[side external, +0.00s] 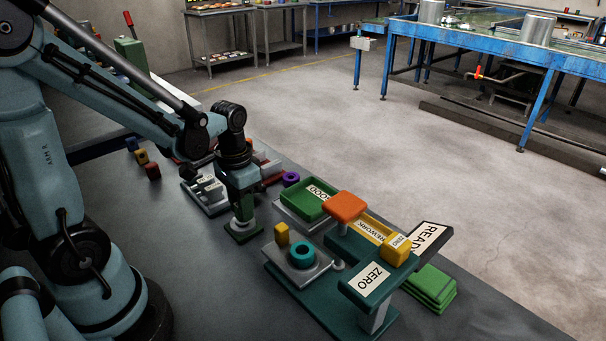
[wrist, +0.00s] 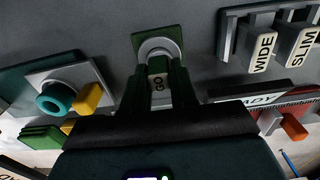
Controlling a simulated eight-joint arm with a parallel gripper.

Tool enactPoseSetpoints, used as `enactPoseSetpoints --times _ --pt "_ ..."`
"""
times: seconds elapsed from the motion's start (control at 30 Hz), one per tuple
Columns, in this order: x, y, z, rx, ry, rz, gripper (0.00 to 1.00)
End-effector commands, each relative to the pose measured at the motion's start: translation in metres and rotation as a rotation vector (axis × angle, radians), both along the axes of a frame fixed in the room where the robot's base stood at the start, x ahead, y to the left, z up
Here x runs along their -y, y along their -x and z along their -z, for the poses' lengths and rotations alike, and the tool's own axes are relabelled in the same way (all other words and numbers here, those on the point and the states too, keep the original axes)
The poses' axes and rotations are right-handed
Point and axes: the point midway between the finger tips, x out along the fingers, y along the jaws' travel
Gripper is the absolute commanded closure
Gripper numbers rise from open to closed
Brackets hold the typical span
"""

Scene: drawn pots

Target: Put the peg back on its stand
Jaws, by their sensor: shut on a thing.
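A peg labelled GO (wrist: 158,83) is between the two dark green fingers of my gripper (wrist: 158,72), which is shut on it. A square green stand with a round grey top (wrist: 158,46) lies straight beyond the peg in the wrist view. In the side view my gripper (side external: 243,207) points down right over the green stand (side external: 243,233), with the fingertips close to its top. The fingers hide most of the peg there. I cannot tell whether the peg's lower end touches the stand or is in it.
A grey rack (side external: 203,193) with pieces labelled WIDE (wrist: 263,52) and SLIM (wrist: 302,47) stands close by. Right of the stand are a green GOOD tray (side external: 302,207), a teal ring (side external: 302,254) on a grey block, and an orange-topped post (side external: 345,206). Bare table lies in front.

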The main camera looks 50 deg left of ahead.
Motion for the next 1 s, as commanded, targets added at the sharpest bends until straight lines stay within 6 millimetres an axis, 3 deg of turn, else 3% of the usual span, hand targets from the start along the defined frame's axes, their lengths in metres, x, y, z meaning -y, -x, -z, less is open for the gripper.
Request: enactPoseSetpoints --times 0.27,0.3,0.43,0.77,1.0 --pt "0.000 0.000 0.003 0.000 0.000 0.000 1.00" --pt "0.000 0.000 0.003 0.000 0.000 0.000 0.68" --pt "0.000 0.000 0.003 0.000 0.000 0.000 0.48" --pt "0.000 0.000 0.002 0.000 0.000 0.000 0.47" --pt "0.000 0.000 -0.016 0.000 0.000 0.000 0.47"
